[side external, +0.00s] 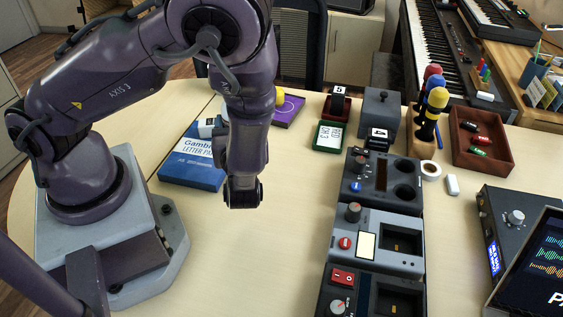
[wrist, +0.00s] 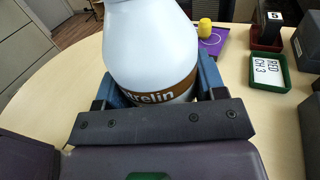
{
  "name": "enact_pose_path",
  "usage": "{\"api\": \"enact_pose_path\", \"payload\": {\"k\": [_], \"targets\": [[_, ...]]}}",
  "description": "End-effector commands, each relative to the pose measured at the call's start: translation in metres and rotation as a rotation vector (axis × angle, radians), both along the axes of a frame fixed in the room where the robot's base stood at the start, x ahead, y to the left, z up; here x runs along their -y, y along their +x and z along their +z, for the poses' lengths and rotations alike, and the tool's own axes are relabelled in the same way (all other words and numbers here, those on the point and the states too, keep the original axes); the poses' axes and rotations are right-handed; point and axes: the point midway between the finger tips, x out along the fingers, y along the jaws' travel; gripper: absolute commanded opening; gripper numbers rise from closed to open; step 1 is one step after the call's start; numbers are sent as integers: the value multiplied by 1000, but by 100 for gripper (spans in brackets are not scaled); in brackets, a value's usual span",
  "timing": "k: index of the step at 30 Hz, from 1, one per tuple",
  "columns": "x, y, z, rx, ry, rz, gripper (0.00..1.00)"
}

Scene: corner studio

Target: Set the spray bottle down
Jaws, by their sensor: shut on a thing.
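In the side view my arm hides the fingers and nearly all of the bottle. I cannot tell whether its base touches the table (side external: 290,215).
A blue book or box (side external: 190,172) lies left of my wrist. A purple mat (side external: 287,112) with a yellow object, a green-framed card (side external: 328,136) and a row of dark devices (side external: 376,240) are nearby. Bare table lies between my wrist and the devices.

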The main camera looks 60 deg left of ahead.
Motion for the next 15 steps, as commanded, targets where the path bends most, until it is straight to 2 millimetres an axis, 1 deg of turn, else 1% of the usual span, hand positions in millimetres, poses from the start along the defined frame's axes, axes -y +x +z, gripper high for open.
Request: {"api": "enact_pose_path", "payload": {"k": [3,6,9,12,15], "targets": [[25,29,-12,1,5,-184,25],[48,54,-23,0,5,-342,25],[69,73,-31,1,4,-474,25],[82,86,-36,2,2,-555,25],[88,92,-46,0,4,-594,25]]}}
